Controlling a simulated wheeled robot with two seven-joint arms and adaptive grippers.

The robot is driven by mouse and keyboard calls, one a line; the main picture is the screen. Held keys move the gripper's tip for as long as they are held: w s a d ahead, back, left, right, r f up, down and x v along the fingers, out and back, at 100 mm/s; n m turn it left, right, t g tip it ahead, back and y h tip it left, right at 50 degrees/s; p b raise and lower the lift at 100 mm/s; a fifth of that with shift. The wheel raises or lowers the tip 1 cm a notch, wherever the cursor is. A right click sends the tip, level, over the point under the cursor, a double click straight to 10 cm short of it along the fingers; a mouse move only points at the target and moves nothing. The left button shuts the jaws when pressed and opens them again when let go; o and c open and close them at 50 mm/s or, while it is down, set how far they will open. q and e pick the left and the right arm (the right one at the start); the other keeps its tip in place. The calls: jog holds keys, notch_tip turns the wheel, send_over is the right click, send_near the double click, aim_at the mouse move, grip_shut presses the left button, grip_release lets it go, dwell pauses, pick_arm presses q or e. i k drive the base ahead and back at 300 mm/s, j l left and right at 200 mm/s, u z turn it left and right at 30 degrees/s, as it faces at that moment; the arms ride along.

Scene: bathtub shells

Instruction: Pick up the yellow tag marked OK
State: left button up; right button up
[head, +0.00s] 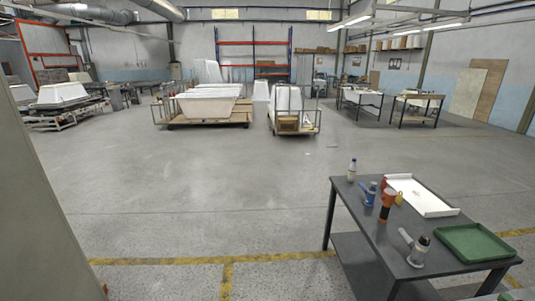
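No tag with readable OK marking shows in the head view. A small yellow item (399,198) lies on the dark table (350,195) at the lower right, behind an orange and black item (387,206) and at the left edge of a white tray (430,200). It is too small and partly hidden for me to tell whether it is a tag. Neither of my grippers can be made out in this view.
The table also holds a white bottle (352,170), a blue item (370,194), a grey and black tool (417,251) and a green tray (473,242). Open floor (200,210) with yellow lines lies left of it. Carts with bathtub shells (208,103) stand farther back.

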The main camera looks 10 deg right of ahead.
aim_at(399, 198)
jog(key=i, duration=3.55)
jog(key=z, duration=2.25)
